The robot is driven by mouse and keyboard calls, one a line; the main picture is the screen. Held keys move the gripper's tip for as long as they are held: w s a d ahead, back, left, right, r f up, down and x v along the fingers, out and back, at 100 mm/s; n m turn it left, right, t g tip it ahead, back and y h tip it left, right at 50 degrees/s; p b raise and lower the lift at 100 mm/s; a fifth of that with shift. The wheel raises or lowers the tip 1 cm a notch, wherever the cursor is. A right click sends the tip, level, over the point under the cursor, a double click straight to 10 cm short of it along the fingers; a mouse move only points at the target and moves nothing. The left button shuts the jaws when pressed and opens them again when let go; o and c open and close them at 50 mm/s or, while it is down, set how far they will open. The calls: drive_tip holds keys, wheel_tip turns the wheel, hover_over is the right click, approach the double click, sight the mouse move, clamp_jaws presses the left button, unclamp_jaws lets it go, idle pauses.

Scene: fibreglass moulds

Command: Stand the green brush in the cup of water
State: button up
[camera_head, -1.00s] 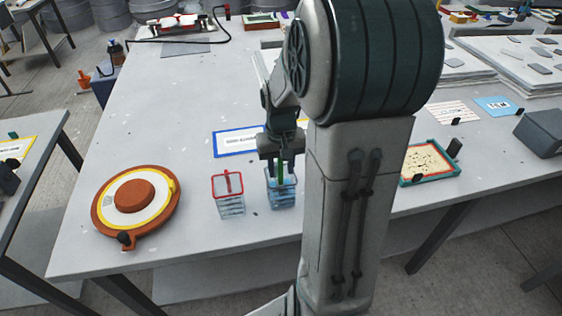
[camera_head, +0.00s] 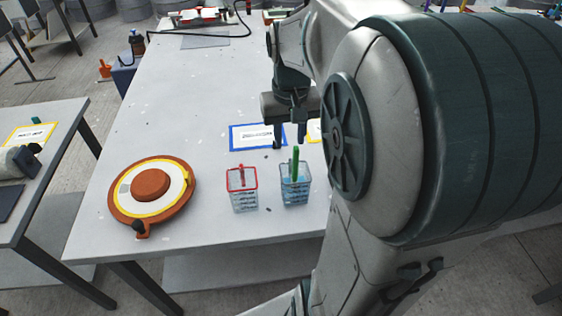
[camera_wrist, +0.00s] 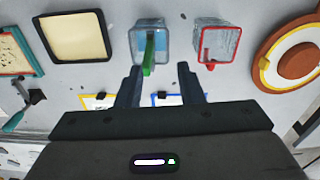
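In the wrist view the green brush (camera_wrist: 149,52) leans against the near rim of the blue-rimmed cup (camera_wrist: 136,34). The cup's contents look bluish, like water. My gripper (camera_head: 289,138) is above and behind the cup, apart from the brush. In the wrist view my gripper (camera_wrist: 158,72) is open, its two fingers spread with nothing held between them.
A red-rimmed cup (camera_head: 242,202) with a red brush stands left of the blue-rimmed cup. A round orange mould (camera_head: 125,212) lies further left. Blue-framed and yellow-framed cards lie behind the cups. A black-framed tray (camera_wrist: 72,40) shows in the wrist view. The left of the table (camera_head: 150,110) is clear.

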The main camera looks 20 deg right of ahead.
drive_tip(key=s+a+f+n+t, duration=0.2)
drive_tip(key=s+a+f, duration=0.1)
drive_tip(key=s+a, duration=0.5)
drive_tip(key=shift+s+a+n, duration=0.3)
drive_tip(key=shift+s+a, duration=0.1)
drive_tip(key=shift+s, duration=0.65)
